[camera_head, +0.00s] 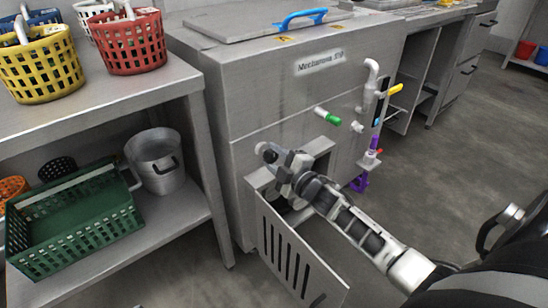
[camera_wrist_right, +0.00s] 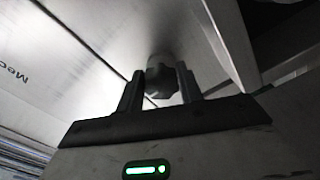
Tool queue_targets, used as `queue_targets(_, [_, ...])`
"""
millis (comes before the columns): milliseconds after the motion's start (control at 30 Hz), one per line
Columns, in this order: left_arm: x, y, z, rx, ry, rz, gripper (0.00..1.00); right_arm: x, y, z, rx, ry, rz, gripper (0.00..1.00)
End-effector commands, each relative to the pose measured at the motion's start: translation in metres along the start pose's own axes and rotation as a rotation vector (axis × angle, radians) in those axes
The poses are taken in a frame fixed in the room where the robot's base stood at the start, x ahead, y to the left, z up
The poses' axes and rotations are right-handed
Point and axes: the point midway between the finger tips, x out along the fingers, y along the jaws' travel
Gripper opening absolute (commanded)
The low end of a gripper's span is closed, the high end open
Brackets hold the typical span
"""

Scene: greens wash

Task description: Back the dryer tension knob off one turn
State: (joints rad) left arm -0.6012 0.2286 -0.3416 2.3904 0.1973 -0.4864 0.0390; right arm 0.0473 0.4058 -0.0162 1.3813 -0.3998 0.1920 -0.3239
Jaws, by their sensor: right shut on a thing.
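The dryer tension knob (camera_wrist_right: 162,80) is a dark grey lobed knob, seen in the right wrist view between the two fingers of my right gripper (camera_wrist_right: 160,90). The gripper is shut on it. A slotted door (camera_head: 290,250) hangs open below and in front of the gripper. My left gripper is not in view.
A green-ended handle (camera_head: 328,116), a yellow handle (camera_head: 396,88) and purple fittings (camera_head: 360,183) stick out of the machine's front, right of my arm. A steel shelf (camera_head: 100,95) with coloured baskets and a green crate (camera_head: 75,225) stands left.

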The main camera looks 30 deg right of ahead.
Motion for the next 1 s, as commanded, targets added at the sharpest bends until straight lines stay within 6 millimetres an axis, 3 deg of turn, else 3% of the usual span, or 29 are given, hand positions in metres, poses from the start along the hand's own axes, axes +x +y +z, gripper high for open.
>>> queue_targets(100, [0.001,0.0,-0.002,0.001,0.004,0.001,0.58,-0.001,-0.001,0.0,0.002,0.0,-0.002,0.14])
queue_targets(133, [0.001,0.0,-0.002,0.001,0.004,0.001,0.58,-0.001,-0.001,0.0,0.002,0.0,-0.002,0.42])
queue_targets(200, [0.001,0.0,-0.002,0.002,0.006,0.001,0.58,-0.001,-0.001,0.0,0.002,0.0,-0.002,0.58])
queue_targets(500, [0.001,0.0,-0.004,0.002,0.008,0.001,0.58,-0.002,0.0,0.0,0.003,0.0,-0.001,0.58])
queue_targets(633, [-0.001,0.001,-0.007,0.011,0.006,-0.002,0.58,-0.013,0.0,-0.001,0.004,-0.001,-0.002,0.58])
queue_targets(800, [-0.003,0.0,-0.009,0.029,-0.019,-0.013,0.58,-0.047,0.001,-0.001,0.006,-0.002,-0.004,0.58])
queue_targets(1000, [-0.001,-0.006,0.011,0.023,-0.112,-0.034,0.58,-0.097,0.001,-0.001,0.005,-0.003,-0.004,0.58])
